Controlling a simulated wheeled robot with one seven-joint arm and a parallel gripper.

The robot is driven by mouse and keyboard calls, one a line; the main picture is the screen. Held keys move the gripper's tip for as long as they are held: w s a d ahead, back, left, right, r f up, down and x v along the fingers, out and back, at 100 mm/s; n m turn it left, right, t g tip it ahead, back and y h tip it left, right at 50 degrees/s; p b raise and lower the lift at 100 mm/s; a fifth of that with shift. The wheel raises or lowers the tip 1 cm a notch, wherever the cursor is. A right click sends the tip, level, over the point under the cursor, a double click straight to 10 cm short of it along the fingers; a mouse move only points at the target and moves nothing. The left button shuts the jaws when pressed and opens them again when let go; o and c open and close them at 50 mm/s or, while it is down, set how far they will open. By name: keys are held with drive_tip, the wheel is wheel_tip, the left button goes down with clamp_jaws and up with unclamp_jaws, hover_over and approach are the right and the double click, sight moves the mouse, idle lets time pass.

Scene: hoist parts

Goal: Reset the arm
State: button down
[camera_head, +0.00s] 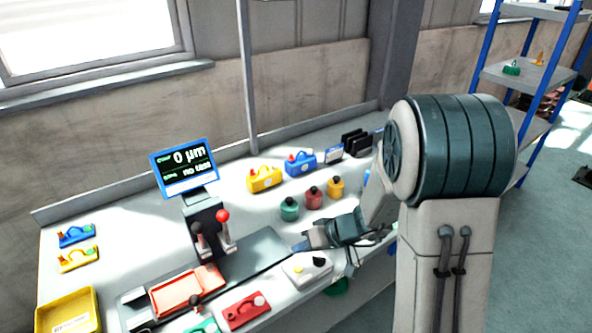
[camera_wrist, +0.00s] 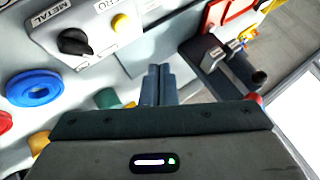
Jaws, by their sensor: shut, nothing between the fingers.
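My gripper (camera_head: 303,246) is shut and empty above the bench, at the end of my arm in the head view. Its two fingers also show pressed together in the wrist view (camera_wrist: 159,82). The fingertips point left in the head view, towards the dark base of the gauge stand (camera_head: 207,225). A pale control box (camera_head: 300,273) with a black knob (camera_wrist: 74,42) and a yellow button (camera_wrist: 121,23) lies just below the gripper. The fingers appear apart from it.
Red, teal and yellow bottles (camera_head: 313,198) stand behind the gripper, with yellow (camera_head: 264,179) and blue (camera_head: 300,163) hoist-like parts beyond. A display (camera_head: 184,167) tops the gauge stand. A red tray (camera_head: 187,291) and a yellow bin (camera_head: 68,312) are at left. A shelf rack (camera_head: 525,75) stands right.

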drive_tip(key=s+d+r+m+h, duration=0.2)
drive_tip(key=s+d+r+h, duration=0.2)
drive_tip(key=s, duration=0.5)
drive_tip(key=s+d+r+m+h, duration=0.3)
drive_tip(key=s+d+r+h, duration=0.1)
drive_tip(key=s+d+r, duration=0.4)
drive_tip(key=shift+s+d+r+h, duration=0.3)
drive_tip(key=shift+s+d+r, duration=0.1)
drive_tip(key=shift+s+r, duration=0.4)
